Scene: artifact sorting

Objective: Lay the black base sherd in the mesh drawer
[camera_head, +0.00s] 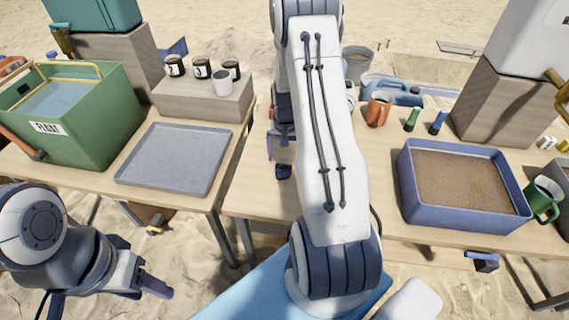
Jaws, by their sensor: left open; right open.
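A small black piece (283,172), probably the black base sherd, lies on the middle table beside the white link of my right arm. A blue-walled rectangular box (408,190) with a brown, fine-textured inside stands on the right of the table; it may be the mesh drawer, but I cannot tell whether the brown is mesh or soil. My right gripper (273,145) is open just above and behind the black piece, largely hidden by my arm. My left gripper (150,282) is open and empty at lower left, in front of the left table and away from the objects.
A grey tray (170,158) and a green crate (95,118) stand on the left table. Black cups and a white mug stand on a block (205,98) behind. An orange mug (379,108), small bottles and a green mug (543,198) surround the blue box. A gap separates the tables.

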